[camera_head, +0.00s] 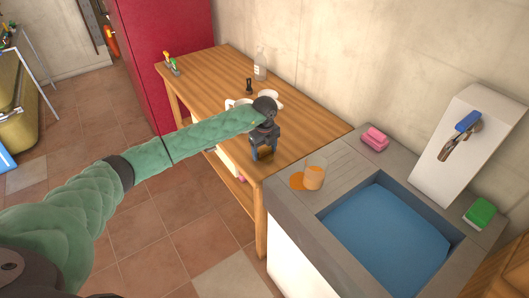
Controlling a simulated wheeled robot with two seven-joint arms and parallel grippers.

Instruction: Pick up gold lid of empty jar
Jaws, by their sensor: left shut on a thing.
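A small clear jar-like container (315,174) with an orange tint stands on the grey counter beside the sink. A flat orange patch (297,181) shows at its left foot; I cannot tell whether it is a lid or a stain. My left gripper (264,155) points down over the wooden table's right end, left of and apart from the container. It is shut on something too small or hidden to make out. No gold lid can be told clearly in this view. My right gripper is out of view.
The wooden table (205,72) holds white dishes (268,96), a bottle (260,66) and a small dark item behind my gripper.

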